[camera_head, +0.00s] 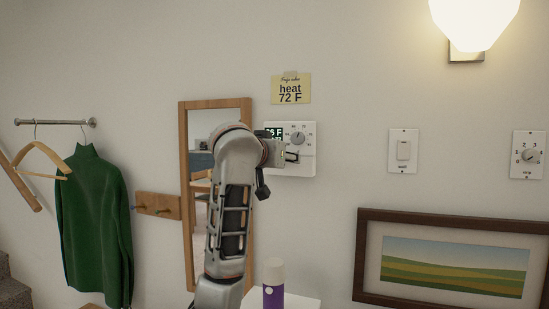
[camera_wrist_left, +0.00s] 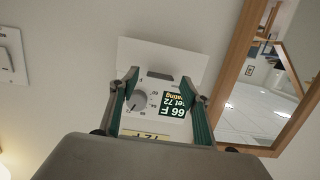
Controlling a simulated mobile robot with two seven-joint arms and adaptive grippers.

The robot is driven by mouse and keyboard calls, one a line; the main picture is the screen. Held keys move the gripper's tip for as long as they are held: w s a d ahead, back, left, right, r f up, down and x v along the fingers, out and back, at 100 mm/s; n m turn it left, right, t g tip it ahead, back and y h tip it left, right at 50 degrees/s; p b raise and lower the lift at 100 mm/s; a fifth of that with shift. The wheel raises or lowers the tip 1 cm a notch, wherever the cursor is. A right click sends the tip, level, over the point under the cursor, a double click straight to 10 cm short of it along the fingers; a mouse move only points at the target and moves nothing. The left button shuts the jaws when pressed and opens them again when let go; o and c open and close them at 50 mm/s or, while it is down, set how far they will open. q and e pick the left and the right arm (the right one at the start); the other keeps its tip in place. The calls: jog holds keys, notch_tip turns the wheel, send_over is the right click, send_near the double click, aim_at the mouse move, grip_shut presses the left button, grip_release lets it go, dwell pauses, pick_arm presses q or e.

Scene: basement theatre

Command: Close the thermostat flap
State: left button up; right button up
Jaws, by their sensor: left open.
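The white thermostat (camera_head: 299,134) is on the wall, its dial and green display partly behind my left arm in the head view. In the left wrist view the thermostat (camera_wrist_left: 155,118) appears upside down, with its dial and display uncovered. A broad white panel, seemingly the flap (camera_wrist_left: 190,60), extends from the thermostat's lower edge, at the top of that view; it looks open, its exact angle unclear. My left gripper (camera_wrist_left: 162,88) is open and empty, with one finger on each side of the dial and display. In the head view the left gripper (camera_head: 281,155) is right at the thermostat; contact cannot be told.
A yellow note (camera_head: 291,88) reading "heat 72 F" is above the thermostat. A wood-framed mirror (camera_head: 188,135) is close on the left. A purple bottle (camera_head: 273,285) stands on a white surface below. A light switch (camera_head: 403,151) and a framed picture (camera_head: 455,265) are to the right.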

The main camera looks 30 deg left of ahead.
pick_arm(q)
jog(key=v, duration=1.1)
